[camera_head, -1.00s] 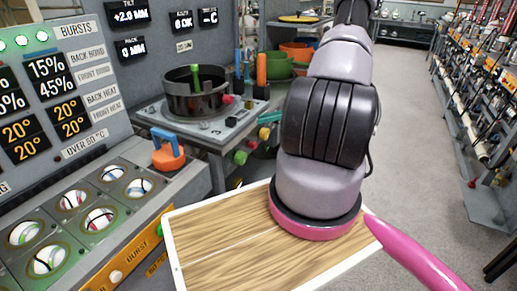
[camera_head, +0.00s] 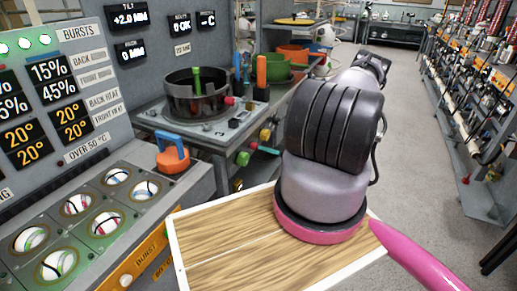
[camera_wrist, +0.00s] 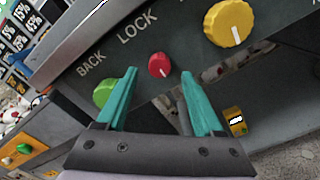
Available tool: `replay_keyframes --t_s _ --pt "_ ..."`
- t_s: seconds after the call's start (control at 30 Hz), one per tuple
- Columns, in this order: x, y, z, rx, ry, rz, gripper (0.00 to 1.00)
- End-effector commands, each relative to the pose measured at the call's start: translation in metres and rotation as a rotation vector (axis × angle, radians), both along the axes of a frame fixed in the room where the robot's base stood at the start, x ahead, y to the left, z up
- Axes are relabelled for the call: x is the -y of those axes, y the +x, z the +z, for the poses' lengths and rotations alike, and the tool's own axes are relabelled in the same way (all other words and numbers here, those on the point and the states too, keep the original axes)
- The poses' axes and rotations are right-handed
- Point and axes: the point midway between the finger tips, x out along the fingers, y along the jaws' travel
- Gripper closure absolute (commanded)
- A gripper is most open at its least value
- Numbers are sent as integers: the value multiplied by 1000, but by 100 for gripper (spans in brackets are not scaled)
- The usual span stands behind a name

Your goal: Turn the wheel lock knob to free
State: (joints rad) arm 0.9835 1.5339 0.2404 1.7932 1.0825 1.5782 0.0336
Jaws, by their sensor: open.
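The red knob (camera_wrist: 159,65) sits on the grey panel just below the word LOCK in the wrist view. A white mark shows on its lower part. My gripper (camera_wrist: 159,74) is open, with teal fingers to the left and right of the knob in the picture. No contact shows, and the gap in depth is hard to judge. In the head view the small red knob (camera_head: 251,145) shows on the front of the press stand, and most of my gripper is hidden behind my arm.
In the wrist view a green knob (camera_wrist: 104,92), partly behind the left finger, lies under BACK. A large yellow knob (camera_wrist: 229,24) is at upper right. The head view shows the press stand's dark round pot (camera_head: 201,92) and an orange weight with blue handle (camera_head: 173,155).

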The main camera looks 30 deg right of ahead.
Motion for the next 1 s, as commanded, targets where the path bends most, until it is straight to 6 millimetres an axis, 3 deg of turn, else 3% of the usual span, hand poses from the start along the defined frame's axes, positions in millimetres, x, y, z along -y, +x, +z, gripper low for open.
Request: replay_keyframes --t_s 0.23,0.6,0.63,0.67,0.8,1.0 --pt "-21 27 0 0 0 1 31" --pt "-25 32 0 0 -1 1 31" --pt "-25 32 0 0 -1 1 35" --pt "-25 32 0 0 -1 1 46" --pt "-25 32 0 0 -1 1 100" --pt "-25 32 0 3 -5 1 100"
